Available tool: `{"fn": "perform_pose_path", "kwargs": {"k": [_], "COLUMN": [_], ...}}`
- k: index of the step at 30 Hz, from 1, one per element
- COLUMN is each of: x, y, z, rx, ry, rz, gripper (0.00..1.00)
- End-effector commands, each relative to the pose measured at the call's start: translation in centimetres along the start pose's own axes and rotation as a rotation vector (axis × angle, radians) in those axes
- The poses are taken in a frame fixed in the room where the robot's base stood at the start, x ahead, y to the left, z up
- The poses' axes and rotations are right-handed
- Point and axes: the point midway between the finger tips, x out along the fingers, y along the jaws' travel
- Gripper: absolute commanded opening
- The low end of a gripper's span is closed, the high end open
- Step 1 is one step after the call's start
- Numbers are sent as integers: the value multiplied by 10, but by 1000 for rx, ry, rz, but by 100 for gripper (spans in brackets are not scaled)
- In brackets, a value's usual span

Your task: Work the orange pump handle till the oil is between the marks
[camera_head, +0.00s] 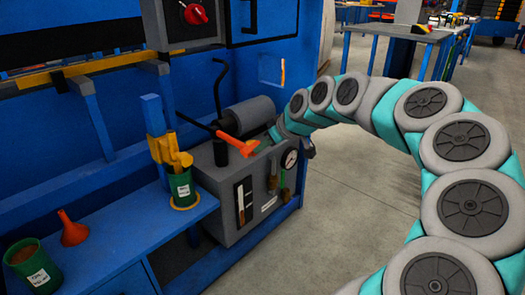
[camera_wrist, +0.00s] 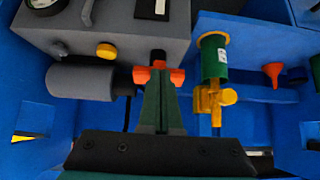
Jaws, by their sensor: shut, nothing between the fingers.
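The orange pump handle (camera_head: 238,142) stands out over the top of the grey pump unit (camera_head: 210,175) in the head view. In the wrist view the orange handle (camera_wrist: 140,75) shows on both sides of my fingertips. My gripper (camera_wrist: 160,82) is shut with nothing held, its fingers at the handle; whether they touch it I cannot tell. In the head view my wrist reaches in above the unit from the right. The sight gauge (camera_head: 243,203) on the unit's front has a pale and dark strip; its oil level and marks are too small to read.
A round dial (camera_head: 290,159) sits on the unit's front. A grey cylinder (camera_head: 249,115) lies behind the handle. To the left are a green can (camera_head: 182,187), a red funnel (camera_head: 73,228) and another green can (camera_head: 35,268) on a blue bench.

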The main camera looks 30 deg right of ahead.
Motion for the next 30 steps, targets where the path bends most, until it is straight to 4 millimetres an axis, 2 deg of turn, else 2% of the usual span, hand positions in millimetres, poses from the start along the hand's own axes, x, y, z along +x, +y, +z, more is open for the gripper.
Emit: {"fn": "perform_pose_path", "kwargs": {"k": [2, 9, 15, 21, 30], "x": [-17, -71, -101, -113, -114], "y": [-4, -3, -2, -2, -2], "z": [-12, -13, -15, -15, -15], "rx": [-1, 0, 2, 2, 2], "ry": [9, 10, 10, 9, 9], "rz": [6, 6, 7, 6, 6], "gripper": [0, 0, 0, 0, 0]}}
